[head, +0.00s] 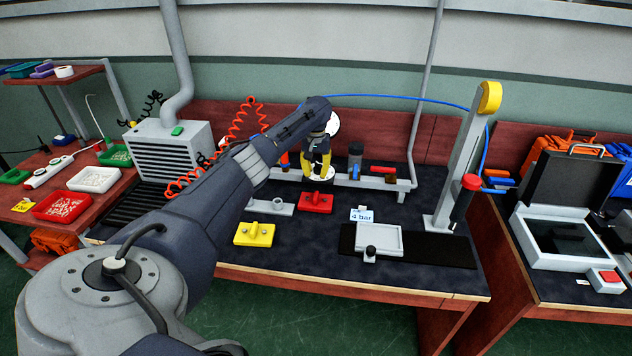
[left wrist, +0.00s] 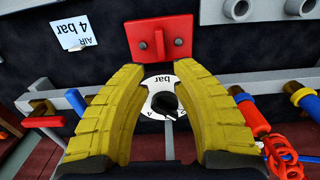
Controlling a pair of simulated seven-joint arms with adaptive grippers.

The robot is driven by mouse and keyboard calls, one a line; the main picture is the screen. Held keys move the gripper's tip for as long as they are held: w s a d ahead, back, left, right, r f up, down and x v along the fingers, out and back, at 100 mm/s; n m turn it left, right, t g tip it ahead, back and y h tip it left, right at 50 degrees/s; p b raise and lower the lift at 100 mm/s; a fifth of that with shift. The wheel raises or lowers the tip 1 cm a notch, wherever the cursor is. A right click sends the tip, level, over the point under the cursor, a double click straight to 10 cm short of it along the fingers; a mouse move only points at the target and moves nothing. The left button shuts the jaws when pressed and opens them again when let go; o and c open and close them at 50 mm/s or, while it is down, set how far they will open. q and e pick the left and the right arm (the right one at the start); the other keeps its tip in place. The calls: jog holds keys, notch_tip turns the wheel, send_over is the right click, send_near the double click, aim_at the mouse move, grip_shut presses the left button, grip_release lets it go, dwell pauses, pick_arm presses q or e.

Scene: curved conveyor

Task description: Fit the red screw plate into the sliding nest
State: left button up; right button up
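The red screw plate (head: 303,206) lies flat on the dark bench top, with a raised handle and screws on it. In the left wrist view the red plate (left wrist: 140,48) is just beyond the fingertips. My left gripper (head: 315,176) has yellow fingers and hangs behind the plate, near the pipe. In the left wrist view the left gripper (left wrist: 161,68) is open, with nothing between its fingers. The sliding nest (head: 379,239) is a pale grey frame with a black knob, on a black rail at front right; it looks empty. My right gripper is not in view.
A "4 bar" card (head: 361,215) stands behind the nest. A grey pipe (head: 400,185) with valves and a gauge (left wrist: 150,101) runs along the back. A grey post (head: 459,160) stands right.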

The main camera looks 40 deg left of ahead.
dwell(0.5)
pick_arm(q)
jog(key=shift+g, duration=0.3)
jog(key=s+f, duration=0.1)
jog(key=d+f, duration=0.1)
jog(key=f, duration=0.1)
jog(key=s+f, duration=0.1)
jog(key=f, duration=0.1)
jog(key=shift+s+d, duration=0.15)
jog(key=shift+s, duration=0.15)
jog(key=shift+m+t+h, duration=0.3)
jog(key=shift+m+t, duration=0.1)
jog(key=shift+m, duration=0.1)
jog(key=d, duration=0.1)
jog(key=s+d+f, duration=0.1)
jog(key=d+f, duration=0.1)
jog(key=shift+s+d+f, duration=0.15)
jog(key=shift+s+d, duration=0.1)
jog(key=shift+d, duration=0.1)
notch_tip(320, 180, up, 2)
jog(key=t, duration=0.1)
jog(key=t+y, duration=0.3)
send_near(316, 195)
jog(key=shift+n, duration=0.5)
jog(key=x, duration=1)
jog(key=shift+f, duration=0.1)
jog(key=shift+c, duration=0.4)
grip_shut()
